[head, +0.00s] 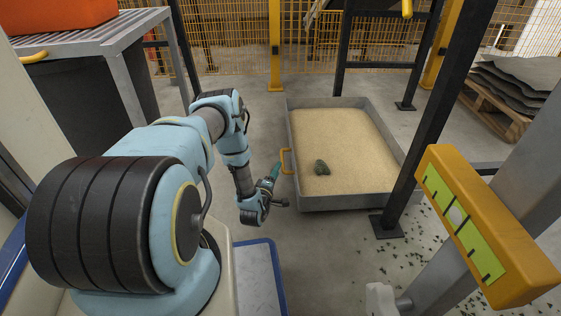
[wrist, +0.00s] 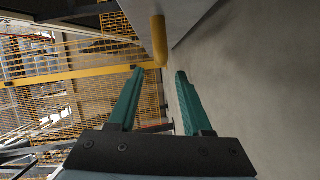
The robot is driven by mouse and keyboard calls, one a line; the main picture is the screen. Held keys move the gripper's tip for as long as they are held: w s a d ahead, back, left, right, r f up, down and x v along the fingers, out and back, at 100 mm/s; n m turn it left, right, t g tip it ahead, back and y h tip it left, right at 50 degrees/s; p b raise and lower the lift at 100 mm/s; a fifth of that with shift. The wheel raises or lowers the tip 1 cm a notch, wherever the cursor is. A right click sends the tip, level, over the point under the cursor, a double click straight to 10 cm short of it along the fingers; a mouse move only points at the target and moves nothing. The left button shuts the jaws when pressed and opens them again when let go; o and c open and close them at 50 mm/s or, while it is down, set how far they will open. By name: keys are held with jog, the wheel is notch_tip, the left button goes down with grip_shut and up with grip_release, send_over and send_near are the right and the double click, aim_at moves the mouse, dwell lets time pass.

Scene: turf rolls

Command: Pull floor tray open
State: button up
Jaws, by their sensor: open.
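My gripper (head: 276,170) is beside that wall, close to the handle. In the wrist view the teal fingers of my gripper (wrist: 158,72) are spread apart and empty. The yellow handle (wrist: 158,40) appears just ahead of the gap between the fingertips. I cannot tell whether a finger touches it. The grey tray wall (wrist: 188,18) shows behind it.
A dark frame post (head: 428,115) stands at the tray's right front corner. A yellow gauge block (head: 485,225) is at the right. A slatted table (head: 95,38) stands at the back left. Dark sheets lie on a pallet (head: 495,105). Floor left of the tray is clear.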

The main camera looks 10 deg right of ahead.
jog(key=shift+p+v, duration=0.4)
jog(key=shift+v, duration=1.35)
jog(key=w+a+r+m+g+y+p, duration=0.1)
jog(key=w+r+m+g+y, duration=0.2)
jog(key=r, duration=0.5)
jog(key=w+a+r+m+g+p, duration=0.1)
jog(key=w+a+r+m+p, duration=0.1)
jog(key=w+r, duration=0.45)
jog(key=s+a+r+m+g+y, duration=0.1)
jog(key=s+a+r, duration=0.1)
jog(key=r, duration=0.4)
jog(key=s+a+r+m+g+y, duration=0.1)
jog(key=a+r, duration=0.1)
jog(key=r, duration=0.3)
jog(key=s+a+r+m+g+y+p, duration=0.25)
jog(key=s+a+r+g, duration=0.2)
jog(key=s+r, duration=0.8)
jog(key=s+a+r+m+g+y+p, duration=0.1)
jog(key=s+a+r+m+g+p, duration=0.15)
jog(key=s+a+r, duration=0.7)
jog(key=s+d+r+p, duration=0.1)
jog(key=s+r+p, duration=0.2)
jog(key=r+p, duration=1.5)
jog(key=s+d+r+p, duration=0.2)
jog(key=s+r+p, duration=0.1)
jog(key=r+p, duration=1.6)
jog(key=shift+d+n, duration=0.15)
jog(key=shift+n, duration=0.15)
